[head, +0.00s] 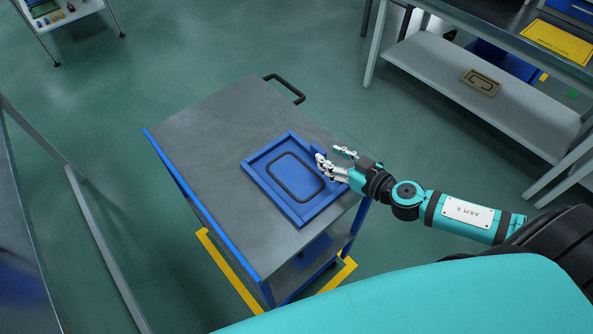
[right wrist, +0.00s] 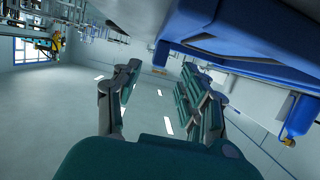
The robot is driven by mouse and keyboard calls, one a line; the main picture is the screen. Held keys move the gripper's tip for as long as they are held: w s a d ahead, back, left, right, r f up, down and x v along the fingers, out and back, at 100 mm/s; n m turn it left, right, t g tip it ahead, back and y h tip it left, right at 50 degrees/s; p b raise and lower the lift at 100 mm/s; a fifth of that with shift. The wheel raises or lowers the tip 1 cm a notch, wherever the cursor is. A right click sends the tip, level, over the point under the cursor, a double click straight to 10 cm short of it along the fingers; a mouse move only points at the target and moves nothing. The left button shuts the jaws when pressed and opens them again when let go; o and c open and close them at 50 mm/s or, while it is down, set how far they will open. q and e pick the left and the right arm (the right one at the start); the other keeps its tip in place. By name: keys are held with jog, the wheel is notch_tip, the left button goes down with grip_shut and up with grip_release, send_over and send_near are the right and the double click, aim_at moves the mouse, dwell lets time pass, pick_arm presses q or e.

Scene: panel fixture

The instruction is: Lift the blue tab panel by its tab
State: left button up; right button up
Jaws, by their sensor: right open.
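The blue tab panel (head: 314,182) lies in a raised blue frame (head: 291,209) on the grey cart top, with a black rounded-rectangle outline on its face. A small blue piece, possibly its tab, shows at the panel's right side beside the fingers and is partly hidden. My right gripper (head: 334,156) is open and empty at that right side; I cannot tell whether it touches. In the right wrist view the fingers of my right gripper (right wrist: 160,74) stand apart with nothing between them. Blue and grey structure (right wrist: 240,52) fills the upper right there. My left gripper is not in view.
The cart top (head: 205,132) is bare left of the frame. A black handle (head: 288,88) sticks out at its far edge. A metal shelf unit (head: 450,72) holds a brown panel (head: 480,82) at upper right. Yellow marking (head: 228,262) lies on the floor.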

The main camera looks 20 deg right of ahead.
aim_at(319, 148)
jog(key=p+x, duration=0.1)
jog(key=x, duration=0.3)
jog(key=shift+w, duration=0.35)
jog(key=shift+s, duration=0.1)
grip_shut()
jog(key=shift+r, duration=0.1)
